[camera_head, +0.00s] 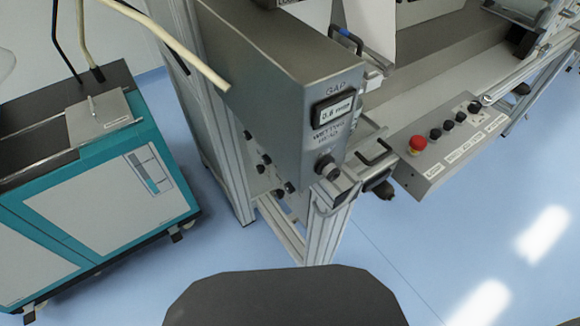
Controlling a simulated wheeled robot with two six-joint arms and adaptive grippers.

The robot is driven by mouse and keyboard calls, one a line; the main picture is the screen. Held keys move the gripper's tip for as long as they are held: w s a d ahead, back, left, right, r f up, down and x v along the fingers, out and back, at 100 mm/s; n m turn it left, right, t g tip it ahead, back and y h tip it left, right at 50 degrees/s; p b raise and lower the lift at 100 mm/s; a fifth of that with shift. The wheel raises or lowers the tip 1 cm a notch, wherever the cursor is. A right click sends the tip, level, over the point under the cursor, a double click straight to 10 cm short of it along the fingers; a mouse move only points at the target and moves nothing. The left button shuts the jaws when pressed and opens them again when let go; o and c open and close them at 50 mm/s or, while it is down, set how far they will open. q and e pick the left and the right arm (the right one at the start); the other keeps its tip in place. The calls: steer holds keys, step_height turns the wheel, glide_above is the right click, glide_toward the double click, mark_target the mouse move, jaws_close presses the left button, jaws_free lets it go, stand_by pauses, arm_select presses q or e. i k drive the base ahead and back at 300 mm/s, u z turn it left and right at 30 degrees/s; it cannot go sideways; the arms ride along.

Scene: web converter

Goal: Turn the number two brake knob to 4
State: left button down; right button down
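The small grey control panel (425,172) at the right carries a row of black knobs (448,125) beside a red mushroom button (417,144). White labels lie along its front edge, too small to read. Another knob (327,167) sits on the grey box under a display marked GAP (332,110). Several dark knobs (265,158) show on the left lower side of that box. I cannot tell which knob is the number two brake knob, nor read its setting. Neither of my grippers is in view.
The grey box (265,60) stands on an aluminium frame (325,235). A teal and white cabinet (105,205) stands at the left. A pale cable (165,40) crosses the upper left. The blue floor (450,240) is open at the lower right.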

mark_target(266, 161)
steer(key=k, duration=1.25)
steer(key=u, duration=0.4)
steer(key=i, duration=1.55)
steer(key=z, duration=1.05)
